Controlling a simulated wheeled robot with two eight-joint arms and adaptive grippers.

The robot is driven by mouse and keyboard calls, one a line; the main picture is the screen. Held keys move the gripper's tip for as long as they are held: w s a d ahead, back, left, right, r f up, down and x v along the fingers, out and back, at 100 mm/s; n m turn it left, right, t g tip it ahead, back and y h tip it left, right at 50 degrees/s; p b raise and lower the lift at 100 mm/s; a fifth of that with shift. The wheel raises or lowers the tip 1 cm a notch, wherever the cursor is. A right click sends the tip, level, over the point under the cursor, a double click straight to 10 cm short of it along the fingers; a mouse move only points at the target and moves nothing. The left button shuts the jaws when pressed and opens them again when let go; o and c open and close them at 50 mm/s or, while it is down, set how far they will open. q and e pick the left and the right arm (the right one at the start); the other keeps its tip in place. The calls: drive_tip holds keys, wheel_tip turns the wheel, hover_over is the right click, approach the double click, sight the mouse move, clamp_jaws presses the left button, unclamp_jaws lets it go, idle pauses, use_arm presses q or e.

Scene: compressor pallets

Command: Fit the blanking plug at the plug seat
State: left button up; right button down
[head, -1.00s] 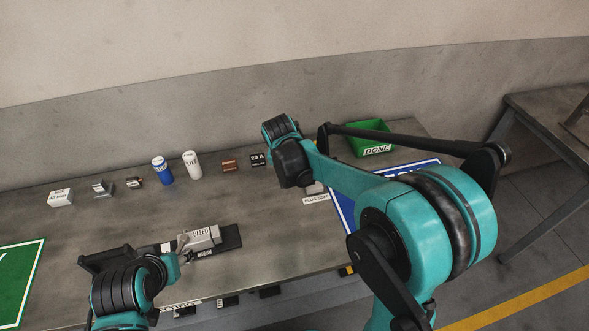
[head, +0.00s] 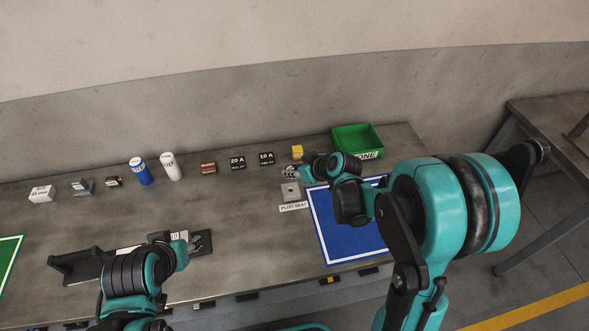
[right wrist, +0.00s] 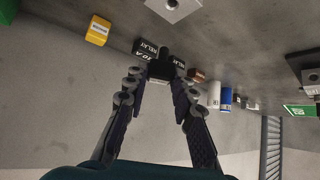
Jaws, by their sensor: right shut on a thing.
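The plug seat (head: 291,192) is a small grey block with a dark hole on the bench, behind a PLUG SEAT label (head: 293,207). Part of it shows at the top of the right wrist view (right wrist: 173,4). My right gripper (head: 292,171) is just behind the seat in the head view. In the right wrist view its fingers (right wrist: 162,80) close on a small dark piece, apparently the blanking plug (right wrist: 162,66), apart from the seat. The plug is not distinct in the head view. My left gripper is beside the BLEED block (head: 180,236); its fingers are hidden by its wrist.
A blue mat (head: 345,240) lies right of the seat. A green DONE bin (head: 358,140) and yellow block (head: 297,152) stand behind. Two black relays (head: 237,161), a brown part (head: 208,168), and white (head: 169,167) and blue (head: 139,171) cylinders line the back.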

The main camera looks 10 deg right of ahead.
wheel_tip(320, 180, down, 6)
drive_tip(key=b, duration=0.5)
drive_tip(key=shift+r, duration=0.15)
idle(0.5)
drive_tip(key=shift+b, duration=0.45)
idle(0.9)
drive_tip(key=shift+f+b, duration=1.5)
drive_tip(key=shift+f, duration=0.15)
drive_tip(key=c, duration=1.2)
unclamp_jaws()
drive_tip(key=shift+s+r, duration=0.1)
drive_tip(key=v, duration=1.1)
drive_tip(key=shift+s+r, duration=0.3)
